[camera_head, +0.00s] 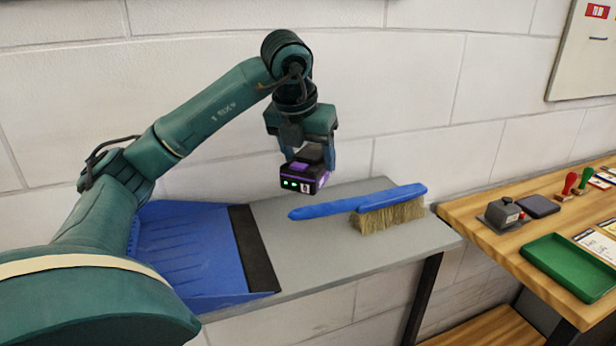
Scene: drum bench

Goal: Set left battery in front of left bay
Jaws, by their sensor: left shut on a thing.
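A black and purple battery (303,180) with small green lights hangs in the air above the grey bench. My left gripper (307,158) points down and is shut on the battery, with a finger on each side of it. The battery is apart from the bench top. No battery bay can be made out in this view. My right gripper is not in view.
A blue dustpan (187,245) with a dark lip lies on the grey bench (312,250). A blue-handled brush (388,214) lies right of the battery. A wooden table (475,210) on the right holds a green tray (572,264), stamps and cards.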

